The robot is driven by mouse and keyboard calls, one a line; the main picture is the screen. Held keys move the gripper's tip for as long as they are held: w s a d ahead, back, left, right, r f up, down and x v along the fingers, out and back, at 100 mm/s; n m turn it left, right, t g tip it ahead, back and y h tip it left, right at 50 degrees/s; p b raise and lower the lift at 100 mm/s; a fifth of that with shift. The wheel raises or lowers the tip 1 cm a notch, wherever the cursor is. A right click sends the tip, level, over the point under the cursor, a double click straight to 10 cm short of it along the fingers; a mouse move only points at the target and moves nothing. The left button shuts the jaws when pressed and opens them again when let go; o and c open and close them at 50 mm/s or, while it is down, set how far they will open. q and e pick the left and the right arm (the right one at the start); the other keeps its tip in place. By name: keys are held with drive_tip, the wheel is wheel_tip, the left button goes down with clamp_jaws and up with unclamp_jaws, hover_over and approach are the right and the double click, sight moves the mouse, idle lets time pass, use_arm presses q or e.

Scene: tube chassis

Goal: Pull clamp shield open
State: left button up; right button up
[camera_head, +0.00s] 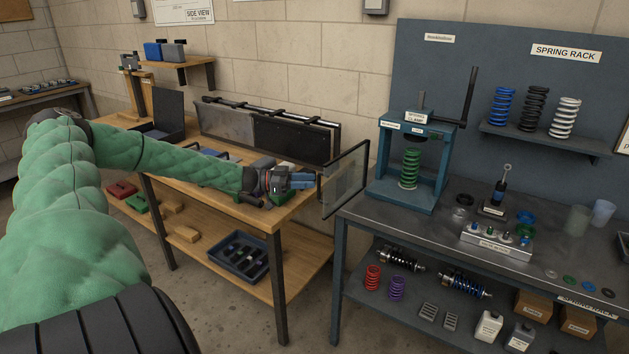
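The clamp shield (346,183) is a clear panel in a dark frame. It stands upright at the left side of the blue spring clamp (436,206), angled out toward the front left, and the clamp's front is uncovered. A green spring (410,168) stands inside the clamp. My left arm reaches in from the left over the wooden bench. My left gripper (310,181) is at the shield's near left edge, touching it or very close. Its fingers are too small to tell whether they are open or shut. My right gripper is not in view.
The wooden bench (190,164) holds a dark upright panel rack (290,138) behind my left gripper. The grey workbench (380,222) carries a labelled block (496,238) and small parts right of the clamp. A gap separates the benches below the shield.

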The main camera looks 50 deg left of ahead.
use_arm(q)
drive_tip(key=shift+v, duration=2.05)
